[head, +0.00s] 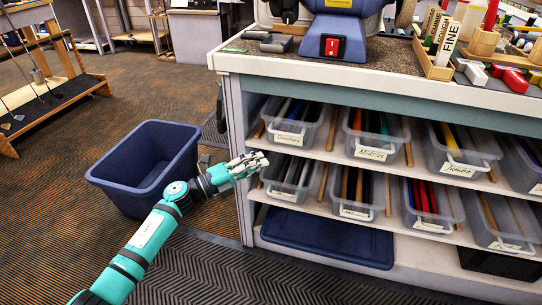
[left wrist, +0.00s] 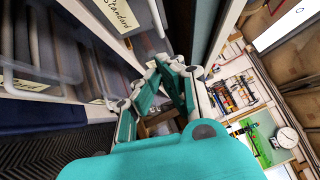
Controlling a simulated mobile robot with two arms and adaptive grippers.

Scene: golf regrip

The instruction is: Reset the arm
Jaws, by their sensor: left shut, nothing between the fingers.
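My left arm reaches in from the bottom left of the head view. Its left gripper (head: 258,161) is in front of the left end of the workbench shelves, close to the clear bins. In the left wrist view the left gripper (left wrist: 170,66) has its fingers together with nothing between them. A bin labelled Standard (left wrist: 115,12) is just beyond it there. My right gripper is in neither view.
A blue tub (head: 140,165) stands on the floor left of the gripper. The workbench (head: 228,62) carries a grinder (head: 335,38) with a red switch. Labelled bins of grips, such as the Jumbo bin (head: 459,170), fill two shelves. A dark blue lid (head: 328,238) lies below.

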